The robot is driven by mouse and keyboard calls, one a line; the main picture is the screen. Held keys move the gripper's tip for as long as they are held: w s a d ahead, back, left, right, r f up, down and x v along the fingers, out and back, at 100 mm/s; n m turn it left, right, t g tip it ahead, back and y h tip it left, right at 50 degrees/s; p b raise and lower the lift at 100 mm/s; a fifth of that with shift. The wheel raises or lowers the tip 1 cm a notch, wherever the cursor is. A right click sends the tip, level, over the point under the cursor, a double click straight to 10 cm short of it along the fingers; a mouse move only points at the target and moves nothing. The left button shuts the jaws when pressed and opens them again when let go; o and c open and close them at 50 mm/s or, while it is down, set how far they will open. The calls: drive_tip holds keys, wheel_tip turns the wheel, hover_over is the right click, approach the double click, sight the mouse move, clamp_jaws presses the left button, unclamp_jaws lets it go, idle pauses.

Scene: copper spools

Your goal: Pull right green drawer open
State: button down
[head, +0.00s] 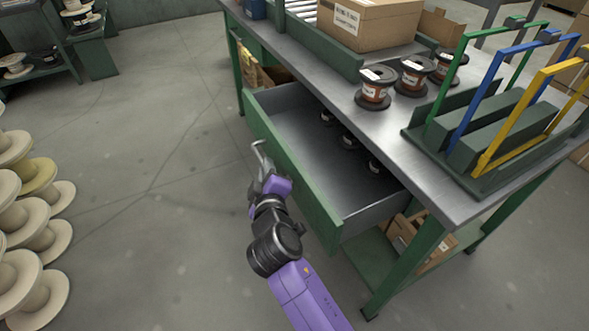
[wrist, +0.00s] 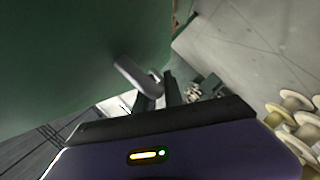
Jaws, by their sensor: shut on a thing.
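The green drawer (head: 312,202) under the metal workbench is pulled well out, and its grey inside shows. Several dark spools (head: 350,141) sit in it along the bench side. My gripper (head: 268,174) is at the outer face of the drawer front, around its middle. In the wrist view my gripper (wrist: 158,95) is shut on the grey drawer handle (wrist: 136,76), which stands out from the green drawer front (wrist: 80,60). The exact contact between fingers and handle is partly hidden.
The workbench (head: 440,185) carries several copper spools (head: 374,88), a cardboard box (head: 368,22) and a rack with green, blue and yellow frames (head: 480,150). Stacked pale spools (head: 40,215) stand at the left. Floor between them and the drawer is clear.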

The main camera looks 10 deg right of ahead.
drive_tip(key=s+a+b, duration=0.2)
drive_tip(key=s+a, duration=0.1)
drive_tip(key=a, duration=0.7)
drive_tip(key=s+a+b, duration=0.3)
drive_tip(key=a, duration=0.7)
drive_tip(key=shift+s, duration=0.25)
drive_tip(key=c, duration=1.5)
unclamp_jaws()
drive_tip(key=shift+o, duration=0.2)
drive_tip(key=p+v, duration=0.2)
drive_tip(key=v, duration=0.5)
drive_tip(key=shift+s, duration=0.4)
drive_tip(key=shift+s, duration=0.1)
